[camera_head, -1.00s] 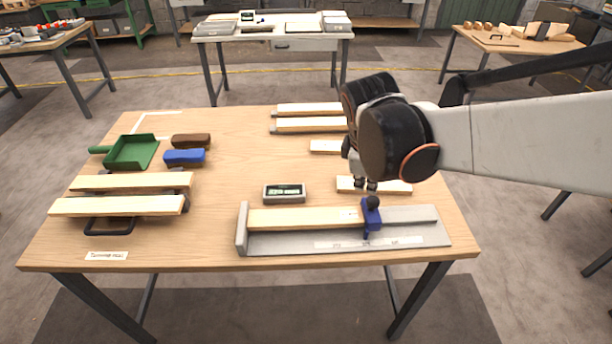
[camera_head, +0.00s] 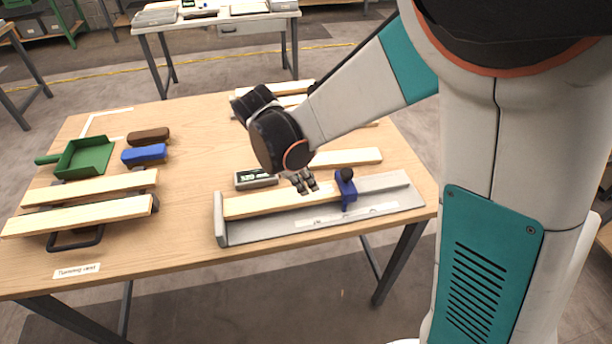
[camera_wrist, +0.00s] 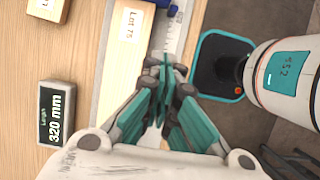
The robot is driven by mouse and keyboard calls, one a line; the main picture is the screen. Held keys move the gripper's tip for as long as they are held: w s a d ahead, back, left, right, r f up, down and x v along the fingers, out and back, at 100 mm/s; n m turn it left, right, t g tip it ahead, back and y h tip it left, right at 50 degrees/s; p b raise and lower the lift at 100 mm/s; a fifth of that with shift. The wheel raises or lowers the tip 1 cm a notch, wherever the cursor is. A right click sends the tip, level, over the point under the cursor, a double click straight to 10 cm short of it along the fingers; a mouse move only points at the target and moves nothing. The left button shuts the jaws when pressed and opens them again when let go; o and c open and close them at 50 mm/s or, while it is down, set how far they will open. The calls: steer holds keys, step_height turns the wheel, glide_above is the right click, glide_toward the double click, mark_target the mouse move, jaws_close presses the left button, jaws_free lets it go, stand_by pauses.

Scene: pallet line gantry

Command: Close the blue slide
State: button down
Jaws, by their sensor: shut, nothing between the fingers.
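The blue slide (camera_head: 346,187) with a black knob stands on a grey measuring fixture (camera_head: 290,232) at the front of the table. A wooden board (camera_head: 265,203) lies in the fixture between its left end stop and the slide; in the head view the slide looks close to the board's right end, but I cannot tell if they touch. My gripper (camera_head: 306,188) is shut and empty, above the board and just left of the slide. In the wrist view the gripper (camera_wrist: 166,75) is over the fixture's edge beside the board (camera_wrist: 125,45); a sliver of blue (camera_wrist: 172,10) shows at the top.
A length display (camera_head: 256,179) reading 320 mm sits behind the fixture. Loose boards (camera_head: 345,158) lie behind it. Two boards on a black-handled stand (camera_head: 80,205), a green dustpan (camera_head: 85,156) and a blue brush (camera_head: 144,154) are at left.

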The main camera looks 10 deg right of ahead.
steer(key=b+x, duration=0.2)
steer(key=x, duration=0.5)
steer(key=shift+f, duration=0.1)
steer(key=d+b, duration=0.1)
steer(key=d, duration=0.2)
steer(key=shift+d, duration=0.55)
steer(key=d, duration=1.4)
steer(key=shift+d, duration=0.35)
